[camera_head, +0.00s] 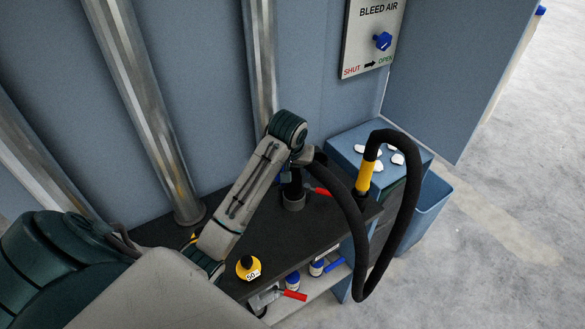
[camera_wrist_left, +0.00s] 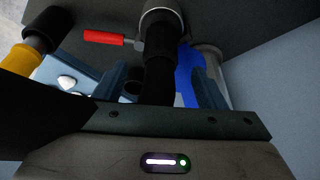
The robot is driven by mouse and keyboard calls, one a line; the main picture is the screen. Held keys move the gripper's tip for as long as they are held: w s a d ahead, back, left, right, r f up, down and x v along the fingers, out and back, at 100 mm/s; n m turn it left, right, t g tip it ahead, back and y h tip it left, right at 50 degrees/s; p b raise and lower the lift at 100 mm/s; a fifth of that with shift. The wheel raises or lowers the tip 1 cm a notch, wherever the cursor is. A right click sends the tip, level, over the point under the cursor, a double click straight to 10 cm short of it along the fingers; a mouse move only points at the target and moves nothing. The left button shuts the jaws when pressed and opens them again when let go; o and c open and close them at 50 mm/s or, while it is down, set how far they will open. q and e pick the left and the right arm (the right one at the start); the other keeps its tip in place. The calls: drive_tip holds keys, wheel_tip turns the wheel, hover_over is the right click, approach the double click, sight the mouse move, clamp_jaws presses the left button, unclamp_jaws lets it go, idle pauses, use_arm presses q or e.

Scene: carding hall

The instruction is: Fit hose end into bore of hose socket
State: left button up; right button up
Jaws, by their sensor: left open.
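The hose socket (camera_head: 293,202) stands on the dark bench, with a red-handled lever beside it. Its grey collar (camera_wrist_left: 160,12) is at the top of the left wrist view. The black hose end (camera_wrist_left: 158,72) lines up with the collar and appears to run into it; the collar hides its tip, so I cannot tell how deep it sits. My left gripper (camera_head: 293,177) is open just above the socket, its fingers apart on either side of the hose end. The black hose (camera_head: 359,270) hangs in a loop over the bench edge, its yellow sleeve (camera_head: 364,178) at the other end. My right gripper is out of view.
A yellow weight (camera_head: 248,268) marked 50 sits on the bench (camera_head: 270,235). A blue box (camera_head: 345,142) with white lumps and a blue bin (camera_head: 430,208) stand at the right. The lower shelf holds tools and jars. Metal pipes (camera_head: 150,110) rise behind.

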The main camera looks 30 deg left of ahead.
use_arm(q)
drive_tip(key=shift+v, duration=1.65)
drive_tip(key=shift+f, duration=0.1)
